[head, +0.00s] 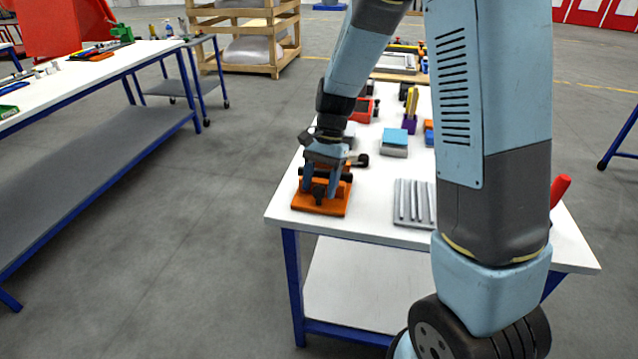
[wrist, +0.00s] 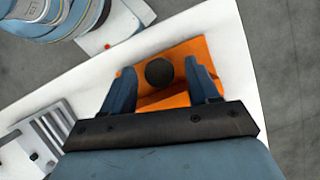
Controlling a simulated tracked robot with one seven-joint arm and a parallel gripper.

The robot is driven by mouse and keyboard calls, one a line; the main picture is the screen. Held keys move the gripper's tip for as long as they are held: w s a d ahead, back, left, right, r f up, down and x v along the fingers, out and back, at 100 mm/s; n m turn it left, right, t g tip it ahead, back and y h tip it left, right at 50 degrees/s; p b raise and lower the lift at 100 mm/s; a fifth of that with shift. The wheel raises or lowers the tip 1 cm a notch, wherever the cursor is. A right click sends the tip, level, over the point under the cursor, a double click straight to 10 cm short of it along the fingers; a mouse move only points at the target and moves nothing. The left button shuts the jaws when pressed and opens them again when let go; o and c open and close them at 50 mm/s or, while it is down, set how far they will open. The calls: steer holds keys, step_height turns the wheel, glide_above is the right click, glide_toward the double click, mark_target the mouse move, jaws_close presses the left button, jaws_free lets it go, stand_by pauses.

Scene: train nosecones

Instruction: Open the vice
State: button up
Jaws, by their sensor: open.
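The orange vice (head: 318,208) sits at the near left corner of the white table, under my gripper. It also shows in the wrist view (wrist: 192,47), with a dark round knob (wrist: 159,72) on it. My gripper (head: 320,180) points down over the vice with its fingers apart. In the wrist view my gripper (wrist: 160,69) has one blue finger on each side of the knob, with visible gaps. I cannot tell how far the fingertips reach down beside it. My gripper hides much of the vice in the head view, and its jaw gap is not clear.
The white table (head: 385,225) also holds a grey ribbed block (head: 414,203), a blue-topped block (head: 395,137) and a purple holder (head: 410,122). A second workbench (head: 60,85) stands at the left. Clear floor (head: 205,230) lies between the tables.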

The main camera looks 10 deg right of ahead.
steer(key=c, duration=1)
steer(key=shift+n, duration=0.3)
steer(key=n+h, duration=0.1)
steer(key=n, duration=0.1)
steer(key=n+h, duration=0.1)
steer(key=n, duration=0.1)
steer(key=shift+w+a+g, duration=0.1)
steer(key=shift+a+g, duration=0.05)
steer(key=shift+g, duration=0.15)
steer(key=n+h, duration=0.1)
steer(key=n, duration=0.4)
steer(key=shift+a+h, duration=0.15)
steer(key=shift+h, duration=0.25)
steer(key=shift+w+r, duration=0.1)
stand_by(0.4)
